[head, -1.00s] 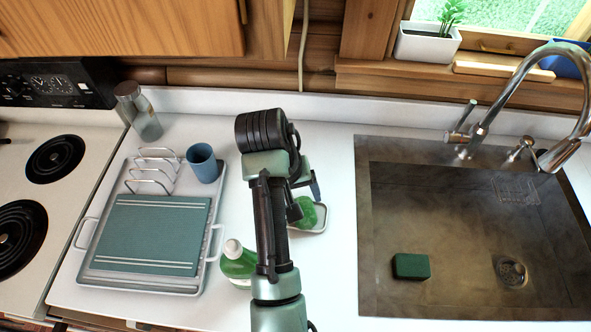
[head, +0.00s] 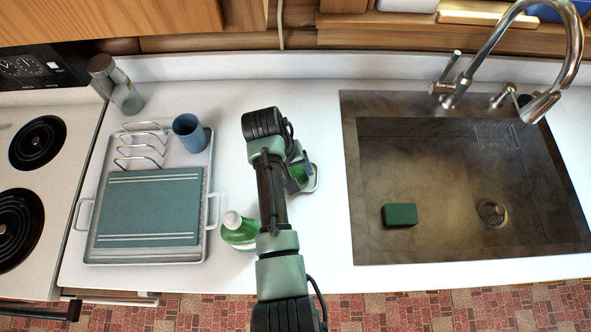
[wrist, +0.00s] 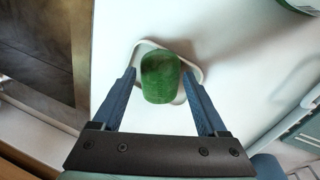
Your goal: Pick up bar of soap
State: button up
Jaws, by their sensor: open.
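A rounded green bar of soap (wrist: 161,78) lies on a pale soap dish (wrist: 196,73) on the white counter. In the head view the soap (head: 299,176) is partly covered by my arm. My gripper (wrist: 159,75) is open, its two blue-grey fingers apart. In the wrist view the fingertips lie to the left and right of the soap's image. The gripper is empty; how far it is above the soap is hard to tell.
A green bottle with a white cap (head: 238,232) stands left of my arm. A tray (head: 213,188) with a rack and a blue cup (head: 189,133) is further left. The sink (head: 352,225) on the right holds a dark green block (head: 400,215).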

jog(key=x, duration=0.2)
jog(key=shift+f, duration=0.35)
jog(key=shift+s, duration=0.1)
jog(key=shift+f, duration=0.1)
jog(key=shift+s+d+f, duration=0.1)
grip_shut()
jog(key=r, duration=0.4)
jog(key=r+b, duration=0.1)
jog(key=r, duration=0.4)
jog(key=shift+w+r, duration=0.25)
jog(key=shift+s+d+f+n+t+y+b, duration=0.15)
jog(key=shift+f+y+b, duration=0.4)
jog(key=shift+f, duration=0.85)
jog(key=shift+w+d+f+n+t+y+b, duration=0.1)
jog(key=shift+f+n+t+y+b, duration=0.15)
jog(key=shift+f+b, duration=0.9)
jog(key=shift+s+d+f+n+t+y+b, duration=0.15)
jog(key=shift+f+y+b, duration=0.3)
jog(key=shift+f, duration=1.2)
jog(key=shift+f, duration=0.25)
jog(key=shift+o, duration=2)
grip_release()
